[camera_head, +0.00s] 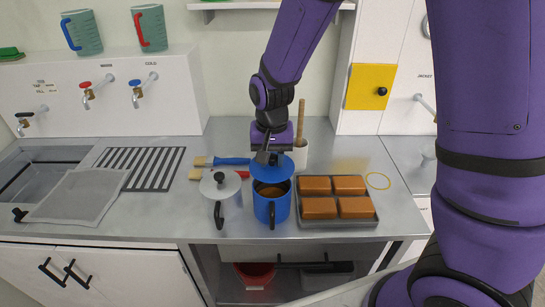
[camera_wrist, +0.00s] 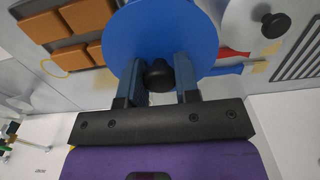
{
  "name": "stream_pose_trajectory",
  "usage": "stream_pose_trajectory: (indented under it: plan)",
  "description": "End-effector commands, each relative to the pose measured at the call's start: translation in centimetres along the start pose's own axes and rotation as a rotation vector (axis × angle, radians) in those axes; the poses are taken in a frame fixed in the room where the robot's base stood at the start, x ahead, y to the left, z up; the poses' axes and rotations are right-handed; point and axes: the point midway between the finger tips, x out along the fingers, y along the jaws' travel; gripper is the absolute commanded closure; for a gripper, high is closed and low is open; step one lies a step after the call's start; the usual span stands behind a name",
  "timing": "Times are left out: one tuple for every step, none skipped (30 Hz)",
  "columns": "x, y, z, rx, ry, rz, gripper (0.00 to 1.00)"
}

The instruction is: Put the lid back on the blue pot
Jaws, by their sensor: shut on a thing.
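The blue pot (camera_head: 272,212) stands upright on the steel counter, its mouth partly uncovered with brown contents showing. Its dark handle faces the front. The blue lid (camera_head: 280,171) is tilted above the rear of the pot's mouth; I cannot tell whether it touches the rim. My gripper (camera_head: 268,158) is behind and above the pot, shut on the lid's black knob. In the wrist view, the knob (camera_wrist: 159,76) sits between the two fingers of my gripper (camera_wrist: 160,78), with the round blue lid (camera_wrist: 160,32) beyond. The pot itself is hidden there.
A pale lidded pot (camera_head: 229,209) stands close on the left. A dark tray (camera_head: 340,222) of brown blocks is close on the right. Brushes (camera_head: 225,161) lie behind, and a white holder (camera_head: 300,155) with a wooden handle stands at the back.

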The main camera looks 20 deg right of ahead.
Motion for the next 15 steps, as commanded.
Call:
stream_pose_trajectory:
  plan:
    - [0.0, 0.0, 0.1, -0.001, 0.0, 0.0, 0.94]
    - [0.0, 0.0, 0.1, 0.0, 0.0, 0.0, 0.94]
    - [0.1, 0.0, 0.1, 0.0, 0.0, 0.0, 0.94]
    - [0.1, 0.0, 0.1, 0.0, 0.0, 0.0, 0.94]
    - [0.2, 0.0, 0.1, 0.0, 0.0, 0.0, 0.94]
    - [0.4, 0.0, 0.1, 0.0, 0.0, 0.0, 0.94]
    - [0.5, 0.0, 0.1, 0.0, -0.001, 0.0, 0.94]
    - [0.7, 0.0, 0.1, 0.001, -0.001, 0.0, 0.94]
    - [1.0, 0.0, 0.1, 0.001, -0.002, 0.001, 0.94]
    - [1.2, 0.0, 0.1, 0.001, -0.002, 0.001, 0.94]
    - [1.5, 0.0, 0.1, 0.001, -0.002, 0.001, 0.94]
    - [1.8, 0.0, 0.1, 0.0, -0.002, 0.001, 0.94]
    - [2.1, 0.0, 0.1, 0.0, -0.002, 0.002, 0.94]
    - [2.4, 0.0, 0.1, 0.0, -0.002, 0.002, 0.94]
    - [2.7, 0.0, 0.1, 0.0, -0.002, 0.002, 0.94]
